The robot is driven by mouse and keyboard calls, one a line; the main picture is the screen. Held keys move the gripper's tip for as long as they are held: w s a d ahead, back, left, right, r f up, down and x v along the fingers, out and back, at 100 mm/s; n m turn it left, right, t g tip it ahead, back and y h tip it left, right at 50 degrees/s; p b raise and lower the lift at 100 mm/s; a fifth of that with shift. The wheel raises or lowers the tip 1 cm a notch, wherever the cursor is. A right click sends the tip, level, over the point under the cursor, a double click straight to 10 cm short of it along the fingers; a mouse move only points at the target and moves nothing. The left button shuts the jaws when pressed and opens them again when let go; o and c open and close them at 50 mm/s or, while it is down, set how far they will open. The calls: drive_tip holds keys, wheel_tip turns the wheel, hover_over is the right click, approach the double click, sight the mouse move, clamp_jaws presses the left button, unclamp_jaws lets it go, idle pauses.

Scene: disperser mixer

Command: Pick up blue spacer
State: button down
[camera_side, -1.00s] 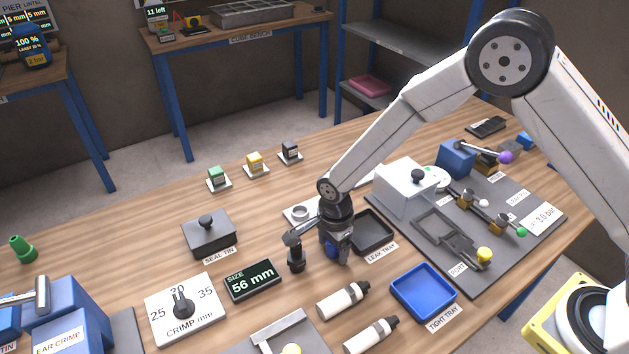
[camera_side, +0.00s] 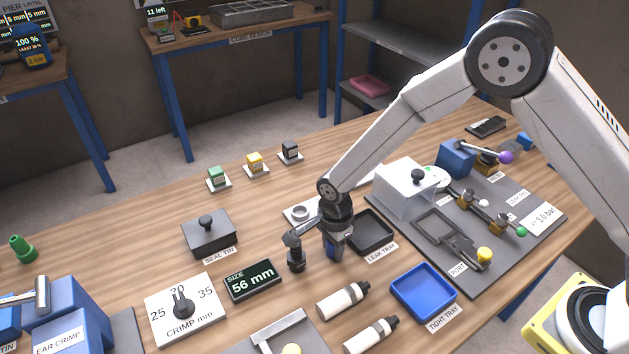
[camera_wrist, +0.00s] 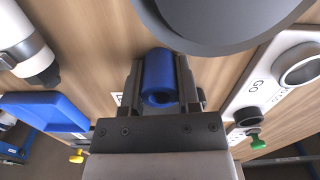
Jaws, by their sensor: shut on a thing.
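The blue spacer (camera_wrist: 160,78) is a short blue tube with a hole through it. In the wrist view it sits between the two fingers of my gripper (camera_wrist: 165,85), which is shut on it. In the side view the gripper (camera_side: 337,247) points down near the middle of the bench, and a little of the blue spacer (camera_side: 334,250) shows between the fingers. I cannot tell whether the spacer touches the table.
A black-knobbed post (camera_side: 296,256) stands just left of the gripper. The dark leak tray (camera_side: 390,245) is close on the right. The blue tight tray (camera_side: 447,312) and two white bottles (camera_side: 343,299) lie in front. A size display (camera_side: 252,281) is front left.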

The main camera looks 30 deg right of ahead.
drive_tip(key=shift+r, duration=0.1)
drive_tip(key=shift+r, duration=0.65)
drive_tip(key=s+d+r, duration=0.4)
drive_tip(key=s+r, duration=0.7)
drive_tip(key=s, duration=0.2)
drive_tip(key=shift+s+r, duration=0.2)
drive_tip(key=shift+r, duration=0.05)
drive_tip(key=shift+w+d, duration=0.1)
